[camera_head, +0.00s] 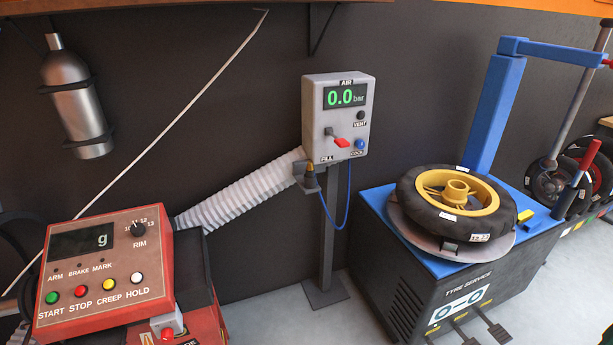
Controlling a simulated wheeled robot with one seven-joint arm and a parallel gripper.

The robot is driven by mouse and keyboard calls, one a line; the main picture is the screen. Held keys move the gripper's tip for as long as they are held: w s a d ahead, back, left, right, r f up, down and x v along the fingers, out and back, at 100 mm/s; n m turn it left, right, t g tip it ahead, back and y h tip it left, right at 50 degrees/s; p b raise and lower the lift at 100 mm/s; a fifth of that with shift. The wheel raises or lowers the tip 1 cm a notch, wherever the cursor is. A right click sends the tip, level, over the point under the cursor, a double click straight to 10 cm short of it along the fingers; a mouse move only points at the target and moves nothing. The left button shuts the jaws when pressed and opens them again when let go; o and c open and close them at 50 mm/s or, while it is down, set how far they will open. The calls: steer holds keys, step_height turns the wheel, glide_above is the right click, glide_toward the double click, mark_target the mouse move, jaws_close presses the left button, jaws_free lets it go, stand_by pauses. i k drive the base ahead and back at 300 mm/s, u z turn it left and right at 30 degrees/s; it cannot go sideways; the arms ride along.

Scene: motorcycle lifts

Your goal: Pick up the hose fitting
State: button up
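The hose fitting (309,178) appears as a small dark piece with a brass-coloured part near its top. It sits at a small grey holder on the lower left side of the grey air box (337,115), by the FILL label. A thin blue hose (347,205) hangs from under the box and loops down and back up towards the fitting. The fitting is small here, so I cannot tell exactly how the holder grips it. My gripper is not in view.
The air box stands on a dark post (327,245) with a flat foot. A red balancer panel (104,265) is at lower left, with a white ribbed duct (245,190) behind it. A tyre changer (450,285) bearing a tyre (420,200) stands right.

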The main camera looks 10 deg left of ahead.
mark_target(309, 167)
steer(key=z, duration=0.1)
steer(key=i, duration=1)
steer(key=u, duration=0.1)
